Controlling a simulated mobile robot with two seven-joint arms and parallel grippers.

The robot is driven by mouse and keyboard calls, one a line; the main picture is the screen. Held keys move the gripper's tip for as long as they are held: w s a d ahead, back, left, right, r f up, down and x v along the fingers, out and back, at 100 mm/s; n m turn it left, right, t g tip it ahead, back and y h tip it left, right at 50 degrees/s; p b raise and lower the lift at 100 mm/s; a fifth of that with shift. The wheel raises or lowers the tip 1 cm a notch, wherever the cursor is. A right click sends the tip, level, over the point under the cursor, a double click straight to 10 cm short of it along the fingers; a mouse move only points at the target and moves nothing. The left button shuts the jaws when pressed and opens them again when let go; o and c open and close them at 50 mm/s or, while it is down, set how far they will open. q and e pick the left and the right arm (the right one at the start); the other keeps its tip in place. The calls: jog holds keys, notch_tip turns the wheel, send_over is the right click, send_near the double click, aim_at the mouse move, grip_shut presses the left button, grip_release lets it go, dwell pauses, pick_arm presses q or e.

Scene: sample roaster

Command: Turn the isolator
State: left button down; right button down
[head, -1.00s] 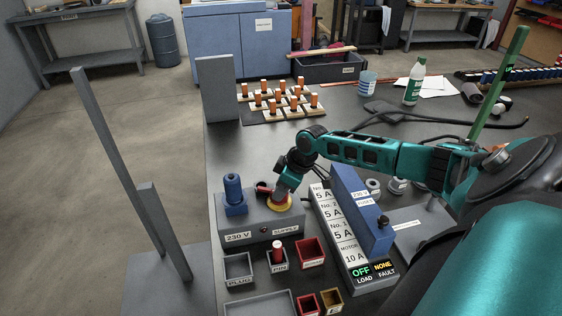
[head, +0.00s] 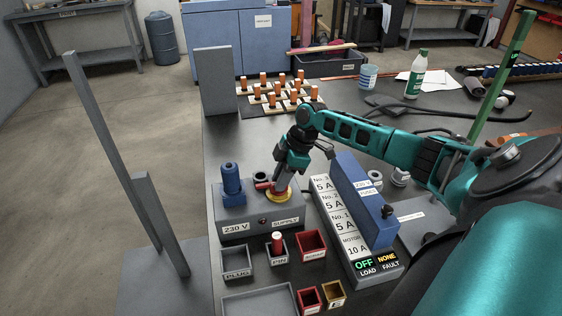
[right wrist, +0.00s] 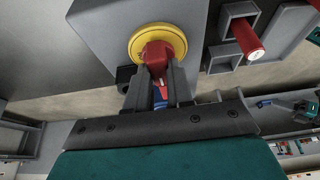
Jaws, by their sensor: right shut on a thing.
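The isolator is a red handle on a yellow disc (head: 281,195), on top of the grey 230 V supply box (head: 240,225). My right gripper (head: 279,187) comes down on it from above and is shut on the red handle. In the right wrist view the handle (right wrist: 155,54) sits between my right fingertips (right wrist: 157,75), in front of the yellow disc (right wrist: 172,36). The fingers hide part of the handle, so its exact angle is hard to read. My left gripper is not in view.
A blue plug (head: 231,184) stands on the box left of the isolator. A fuse panel (head: 349,240) to the right reads OFF and NONE, with a blue cover (head: 362,205) beside its labels. Small trays (head: 236,262) lie in front. Grey posts (head: 120,150) rise at left.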

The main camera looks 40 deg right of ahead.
dwell(0.3)
jog(key=c, duration=1)
grip_release()
jog(key=p+v, duration=0.1)
jog(key=v, duration=1.2)
